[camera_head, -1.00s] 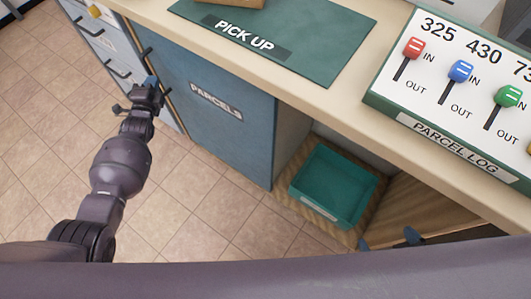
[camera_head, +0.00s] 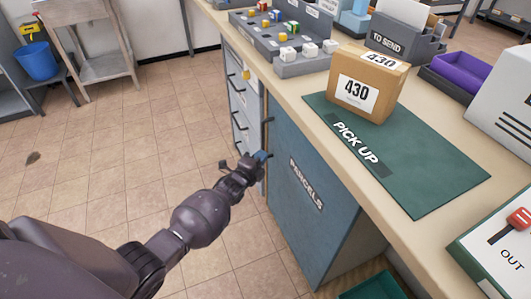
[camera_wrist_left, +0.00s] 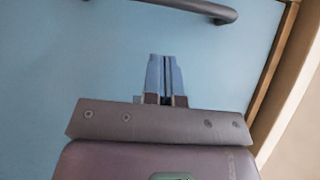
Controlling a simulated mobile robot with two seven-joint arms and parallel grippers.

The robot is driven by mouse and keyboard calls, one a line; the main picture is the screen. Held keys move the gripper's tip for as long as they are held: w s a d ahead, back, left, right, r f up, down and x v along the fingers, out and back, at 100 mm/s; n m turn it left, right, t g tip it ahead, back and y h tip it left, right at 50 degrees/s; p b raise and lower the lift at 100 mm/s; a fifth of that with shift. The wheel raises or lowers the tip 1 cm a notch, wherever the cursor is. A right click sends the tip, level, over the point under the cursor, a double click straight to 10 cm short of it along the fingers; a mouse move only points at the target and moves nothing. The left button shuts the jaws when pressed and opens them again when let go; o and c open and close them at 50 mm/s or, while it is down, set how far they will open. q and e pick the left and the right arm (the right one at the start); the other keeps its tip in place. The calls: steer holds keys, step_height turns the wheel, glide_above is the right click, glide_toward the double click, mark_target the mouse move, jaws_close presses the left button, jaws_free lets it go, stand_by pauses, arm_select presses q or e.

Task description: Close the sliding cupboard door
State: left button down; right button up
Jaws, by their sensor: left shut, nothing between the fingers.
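The blue cupboard door (camera_head: 300,205) marked PARCELS stands under the counter in the head view. It covers the left part of the cupboard front, beside the grey drawers. My left gripper (camera_head: 264,156) is at the door's left edge, near a dark handle (camera_head: 267,134). In the left wrist view, the gripper's blue fingers (camera_wrist_left: 165,75) are shut and empty in front of the blue panel (camera_wrist_left: 60,70). A dark bar handle (camera_wrist_left: 190,7) lies beyond the fingertips, with a gap between. Whether the fingertips touch the panel I cannot tell. My right gripper is not in view.
Grey drawers (camera_head: 243,108) with dark handles stand left of the door. A teal bin (camera_head: 375,288) shows low at the right. The counter holds a green PICK UP mat (camera_head: 430,185) and a parcel box (camera_head: 368,85).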

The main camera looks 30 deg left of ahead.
arm_select(q)
steer(key=s+p, duration=0.1)
steer(key=s, duration=0.7)
steer(key=shift+a+p, duration=0.4)
steer(key=shift+a, duration=0.05)
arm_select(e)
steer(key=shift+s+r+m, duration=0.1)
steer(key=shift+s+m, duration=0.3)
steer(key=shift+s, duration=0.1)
arm_select(q)
steer(key=shift+s, duration=0.1)
